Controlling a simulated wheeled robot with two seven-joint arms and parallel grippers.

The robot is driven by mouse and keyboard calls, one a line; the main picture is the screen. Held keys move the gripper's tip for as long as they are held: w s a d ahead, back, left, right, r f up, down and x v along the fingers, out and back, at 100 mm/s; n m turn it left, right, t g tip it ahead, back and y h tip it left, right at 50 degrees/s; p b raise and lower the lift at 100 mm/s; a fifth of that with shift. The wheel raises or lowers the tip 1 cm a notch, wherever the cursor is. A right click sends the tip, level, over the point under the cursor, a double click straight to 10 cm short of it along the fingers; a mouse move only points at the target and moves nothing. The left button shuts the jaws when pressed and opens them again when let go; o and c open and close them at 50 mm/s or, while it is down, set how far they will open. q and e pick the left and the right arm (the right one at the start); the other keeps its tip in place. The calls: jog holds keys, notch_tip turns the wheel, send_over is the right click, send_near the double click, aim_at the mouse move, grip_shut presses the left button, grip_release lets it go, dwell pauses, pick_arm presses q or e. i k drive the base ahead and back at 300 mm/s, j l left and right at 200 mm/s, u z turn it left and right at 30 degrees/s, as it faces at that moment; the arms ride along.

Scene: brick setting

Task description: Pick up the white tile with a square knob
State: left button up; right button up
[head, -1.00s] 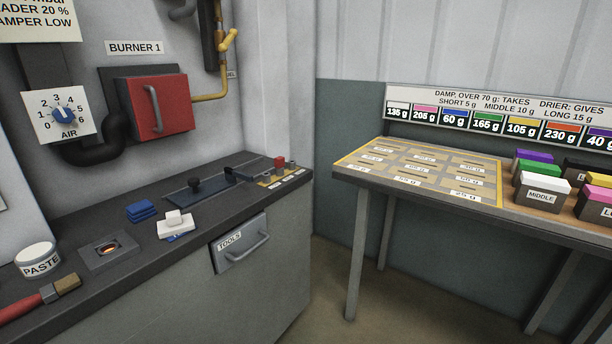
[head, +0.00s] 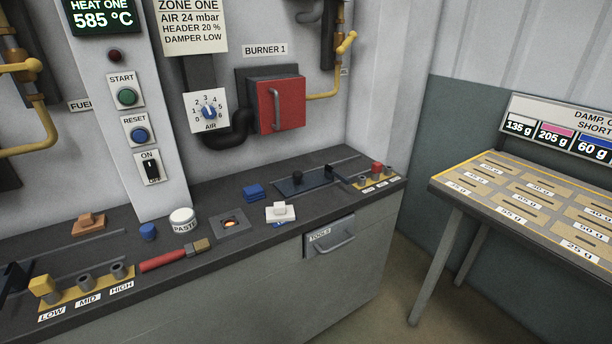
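The white tile with a square knob (head: 281,212) lies on the dark bench top (head: 340,197), near its front edge and above the tools drawer. Its knob points up. Something blue shows under its front edge; I cannot tell what it is. Neither of my grippers shows in the head view.
Left of the tile is a square plate with a glowing hole (head: 232,224). Blue stacked pieces (head: 253,192) lie behind it. A brush (head: 174,255) and a paste pot (head: 183,220) are further left. A black slide plate (head: 303,181) lies behind right. The drawer handle (head: 335,243) sticks out below.

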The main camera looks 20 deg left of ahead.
aim_at(280, 212)
jog(key=i+u, duration=0.25)
jog(key=u, duration=0.15)
jog(key=i+u, duration=0.35)
jog(key=k+l, duration=0.05)
jog(key=k, duration=0.05)
